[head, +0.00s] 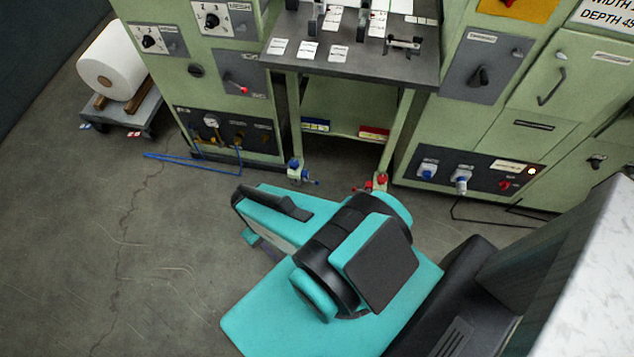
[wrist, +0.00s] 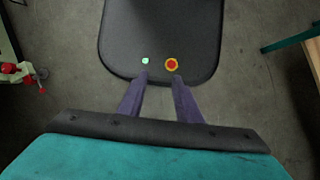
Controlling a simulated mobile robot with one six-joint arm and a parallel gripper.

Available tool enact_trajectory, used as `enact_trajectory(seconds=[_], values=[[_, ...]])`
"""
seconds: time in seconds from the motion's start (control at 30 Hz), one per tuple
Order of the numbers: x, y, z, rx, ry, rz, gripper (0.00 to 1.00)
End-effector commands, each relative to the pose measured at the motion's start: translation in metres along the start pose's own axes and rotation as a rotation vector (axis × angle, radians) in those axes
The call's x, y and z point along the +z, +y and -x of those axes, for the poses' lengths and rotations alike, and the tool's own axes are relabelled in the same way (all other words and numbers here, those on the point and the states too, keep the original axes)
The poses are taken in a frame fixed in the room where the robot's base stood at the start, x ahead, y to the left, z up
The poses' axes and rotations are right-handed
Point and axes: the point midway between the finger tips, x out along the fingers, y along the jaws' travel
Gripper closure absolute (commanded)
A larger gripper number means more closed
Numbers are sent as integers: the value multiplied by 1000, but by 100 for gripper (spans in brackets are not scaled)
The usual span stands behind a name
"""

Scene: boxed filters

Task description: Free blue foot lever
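The blue foot lever (head: 311,181) sits at floor level by the bottom of the left leg of the green work table, on a blue foot fitting (head: 295,169). It is small, and I cannot tell its exact setting. A matching red foot lever (head: 366,187) is at the right leg; red parts also show at the left edge of the wrist view (wrist: 30,78). My gripper (wrist: 160,78) is open and empty, with a gap between its two fingers. The blue lever is not in the wrist view.
The table (head: 350,60) has a dark top with small fixtures and tags. Green cabinets flank it. A blue hose (head: 195,163) lies on the floor at left, a black cable (head: 480,218) at right. A white roll (head: 112,62) rests on a cart.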

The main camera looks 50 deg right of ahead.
Motion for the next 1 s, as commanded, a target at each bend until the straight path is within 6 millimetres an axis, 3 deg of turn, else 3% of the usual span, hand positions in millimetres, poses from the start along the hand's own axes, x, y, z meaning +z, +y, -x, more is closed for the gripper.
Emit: enact_trajectory(seconds=[0.17,0.2,0.47,0.67,1.0], values=[[0,0,0,0,0,0,69],[0,0,0,0,0,0,62],[-11,0,-14,-40,-7,-66,62],[-36,2,-42,-145,-29,-236,62],[-95,10,-92,-409,-110,-650,62]])
